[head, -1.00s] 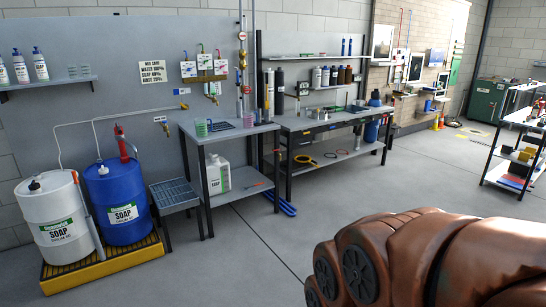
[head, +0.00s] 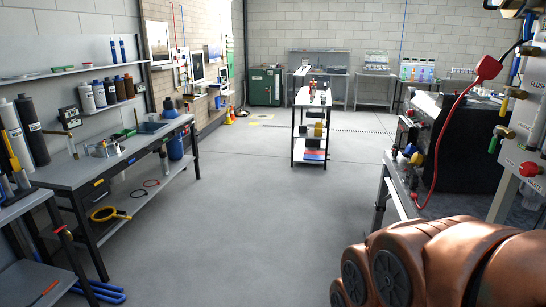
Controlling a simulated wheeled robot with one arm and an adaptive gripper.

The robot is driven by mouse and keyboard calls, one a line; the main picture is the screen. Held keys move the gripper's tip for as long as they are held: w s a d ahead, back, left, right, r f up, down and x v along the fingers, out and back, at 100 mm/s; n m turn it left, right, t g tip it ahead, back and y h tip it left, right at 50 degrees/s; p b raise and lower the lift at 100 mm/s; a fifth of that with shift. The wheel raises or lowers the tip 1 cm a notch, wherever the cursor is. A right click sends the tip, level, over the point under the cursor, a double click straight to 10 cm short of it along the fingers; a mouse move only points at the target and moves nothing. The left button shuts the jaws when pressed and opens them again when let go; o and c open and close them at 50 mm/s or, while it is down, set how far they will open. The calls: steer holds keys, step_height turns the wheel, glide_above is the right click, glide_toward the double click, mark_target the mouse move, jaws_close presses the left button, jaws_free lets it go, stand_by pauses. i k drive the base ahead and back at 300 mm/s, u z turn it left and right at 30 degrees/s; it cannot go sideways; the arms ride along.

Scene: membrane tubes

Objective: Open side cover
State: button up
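I cannot make out a side cover for certain in the head view. A dark boxy machine (head: 455,140) stands on a bench at the right, with a red hose (head: 461,110) arching in front of it. A pale panel (head: 522,150) with valves and a "FLUSH" label is at the far right edge, partly cut off. My copper-coloured arm fills the lower right corner and hides part of what lies behind it. My gripper is not in view.
A workbench (head: 92,168) with bottles and tools runs along the left. A shelved cart (head: 310,104) stands mid-room. A green cabinet (head: 265,86) and tables line the back wall. The grey floor (head: 255,220) between the benches is clear.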

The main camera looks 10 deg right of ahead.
mark_target(404, 134)
steer(key=z, duration=0.7)
steer(key=i, duration=2.45)
steer(key=u, duration=0.65)
steer(key=i, duration=0.85)
steer(key=z, duration=0.2)
